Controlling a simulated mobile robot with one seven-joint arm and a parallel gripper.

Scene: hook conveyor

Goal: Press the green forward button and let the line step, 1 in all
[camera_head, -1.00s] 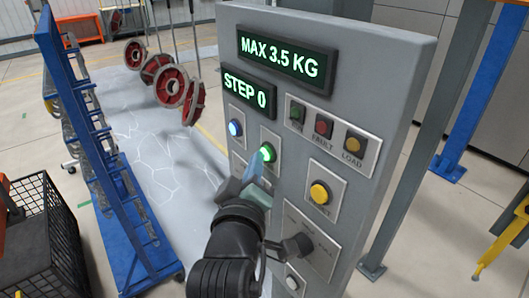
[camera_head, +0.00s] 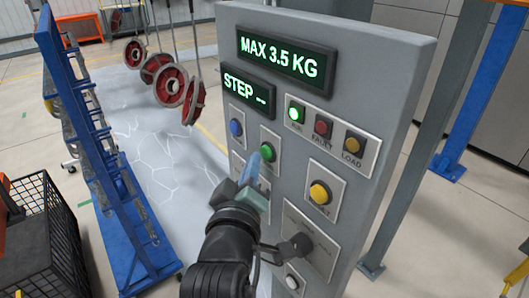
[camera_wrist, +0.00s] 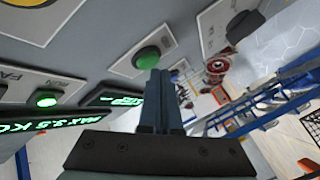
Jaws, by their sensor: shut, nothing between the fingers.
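The green forward button (camera_head: 267,151) is on the grey control panel (camera_head: 385,60), on its own pale plate, and is unlit. It also shows in the wrist view (camera_wrist: 147,58), just beyond my fingertips. My gripper (camera_head: 253,168) is shut and empty, with its tips just below the button in the head view. Whether the tips touch the button I cannot tell. The step display (camera_head: 247,93) reads "STEP" followed by dashes. The run lamp (camera_head: 296,112) glows green.
A blue button (camera_head: 236,128) sits left of the green one, and a yellow button (camera_head: 320,192) and a black knob (camera_head: 297,246) sit lower right. Red wheels (camera_head: 170,85) hang on hooks behind. A blue rack (camera_head: 110,190) and a black crate (camera_head: 45,240) stand at left.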

